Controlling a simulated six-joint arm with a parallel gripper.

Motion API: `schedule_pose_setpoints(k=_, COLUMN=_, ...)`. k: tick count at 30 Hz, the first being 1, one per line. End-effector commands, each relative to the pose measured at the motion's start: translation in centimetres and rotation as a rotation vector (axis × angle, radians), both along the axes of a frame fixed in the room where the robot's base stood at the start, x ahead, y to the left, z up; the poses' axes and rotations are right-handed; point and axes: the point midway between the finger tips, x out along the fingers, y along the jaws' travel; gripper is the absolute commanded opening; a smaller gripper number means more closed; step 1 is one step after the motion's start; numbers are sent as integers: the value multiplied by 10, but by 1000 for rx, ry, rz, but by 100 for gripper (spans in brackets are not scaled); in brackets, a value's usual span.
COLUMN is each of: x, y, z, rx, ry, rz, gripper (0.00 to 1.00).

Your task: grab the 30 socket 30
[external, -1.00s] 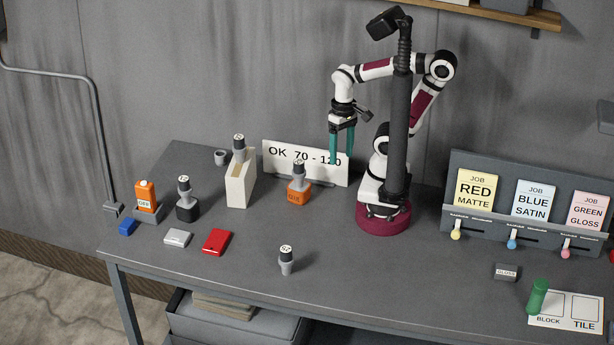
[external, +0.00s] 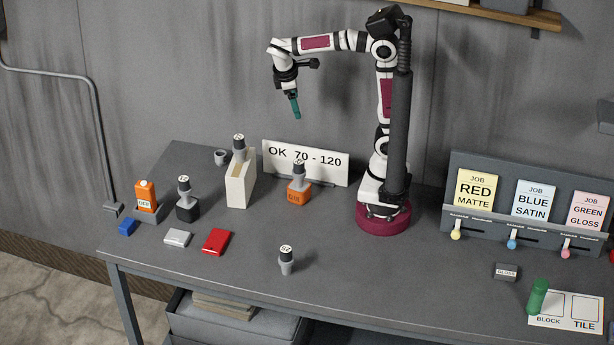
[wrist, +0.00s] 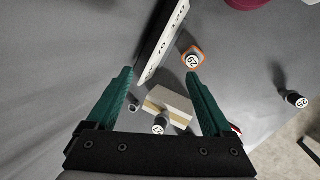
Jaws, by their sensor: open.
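Several grey sockets with dark collars and white numbered tops stand on the table. My gripper (external: 296,114) is high above the table, over the area behind the cream block. In the wrist view my gripper (wrist: 160,74) is open and empty, with the orange base (wrist: 200,50) and cream block (wrist: 172,103) below.
A white sign reading OK 70 - 120 (external: 318,160) stands behind the orange base. Job cards (external: 478,190) stand right.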

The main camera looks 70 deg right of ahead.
Motion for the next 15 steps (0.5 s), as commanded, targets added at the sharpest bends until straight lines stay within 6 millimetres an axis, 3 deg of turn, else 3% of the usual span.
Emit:
schedule_pose_setpoints(k=3, x=79, y=-12, z=-1, rx=-187, ry=131, rz=326, gripper=85)
schedule_pose_setpoints(k=6, x=143, y=-15, z=-8, rx=-353, ry=270, rz=586, gripper=85)
schedule_pose_setpoints(k=9, x=192, y=-11, z=-17, rx=-496, ry=408, rz=783, gripper=85)
schedule_pose_setpoints(k=15, x=255, y=8, z=-40, rx=-717, ry=662, rz=1038, gripper=85)
